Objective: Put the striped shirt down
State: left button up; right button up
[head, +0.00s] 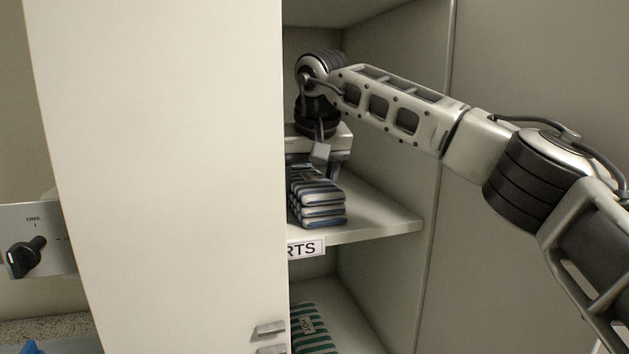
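The striped shirt (318,203) is a folded blue, white and dark bundle in the head view. It is at the upper shelf (385,221) of the cabinet and appears to rest on it, near the front edge. My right gripper (326,160) points down just above and behind the shirt, at the end of the arm from the right. Its fingertips are partly hidden, so I cannot tell whether they hold the shirt. My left gripper is not in view.
A cream door panel (165,170) covers the cabinet's left side. A label ending in "RTS" (306,249) is on the shelf edge. A green-striped folded cloth (314,330) lies on the shelf below. A black knob (24,258) is at far left. The upper shelf's right part is bare.

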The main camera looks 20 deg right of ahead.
jog(key=o, duration=1.1)
jog(key=shift+d+f, duration=0.1)
jog(key=shift+c, duration=0.2)
jog(key=shift+v, duration=3.95)
